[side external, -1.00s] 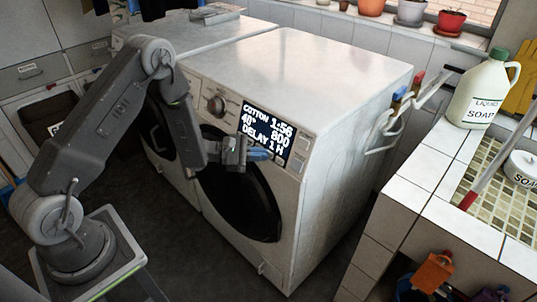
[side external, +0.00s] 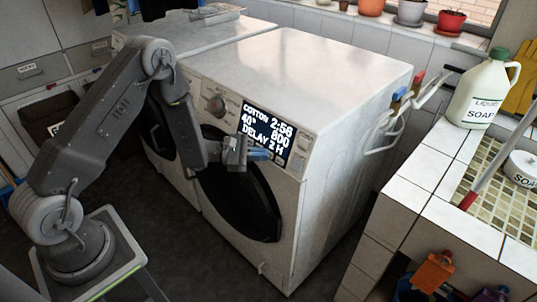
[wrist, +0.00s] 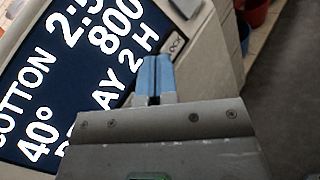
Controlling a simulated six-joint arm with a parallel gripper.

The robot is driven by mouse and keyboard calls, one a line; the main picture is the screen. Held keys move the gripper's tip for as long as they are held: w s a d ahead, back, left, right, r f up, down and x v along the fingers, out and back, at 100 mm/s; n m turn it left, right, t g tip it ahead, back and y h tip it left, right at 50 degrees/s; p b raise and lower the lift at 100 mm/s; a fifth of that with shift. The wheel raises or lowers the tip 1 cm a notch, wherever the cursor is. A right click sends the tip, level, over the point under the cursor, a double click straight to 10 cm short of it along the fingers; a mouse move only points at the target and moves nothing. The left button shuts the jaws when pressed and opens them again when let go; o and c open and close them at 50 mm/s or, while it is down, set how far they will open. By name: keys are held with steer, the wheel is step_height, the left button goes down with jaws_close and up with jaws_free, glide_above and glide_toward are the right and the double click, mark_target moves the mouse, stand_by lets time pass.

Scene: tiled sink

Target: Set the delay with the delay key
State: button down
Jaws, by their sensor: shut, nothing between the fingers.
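The washing machine (side external: 330,95) stands with its front facing my arm. Its display (side external: 268,130) reads COTTON, 2:58, 40°, 800 and DELAY 2 H. The display also fills the left of the wrist view (wrist: 62,85), tilted and partly cut off. My gripper (side external: 262,154) is shut and empty, with blue fingertips close to the panel just below the display. In the wrist view the fingertips (wrist: 153,72) are together, at the panel strip beside the DELAY line. The delay key itself is hidden behind them, and I cannot tell whether they touch it. A key marked LOCK (wrist: 175,45) shows beside them.
The round programme knob (side external: 216,104) is left of the display. The dark door (side external: 243,200) is below. A tiled sink counter (side external: 415,170) with a soap jug (side external: 482,90) stands to the right, with open floor between.

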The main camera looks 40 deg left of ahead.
steer(key=shift+s+r, duration=0.2)
steer(key=shift+s, duration=0.35)
steer(key=s, duration=0.1)
steer(key=s+r, duration=0.1)
steer(key=s, duration=0.2)
steer(key=shift+s+r, duration=0.3)
steer(key=shift+s, duration=0.05)
stand_by(1.2)
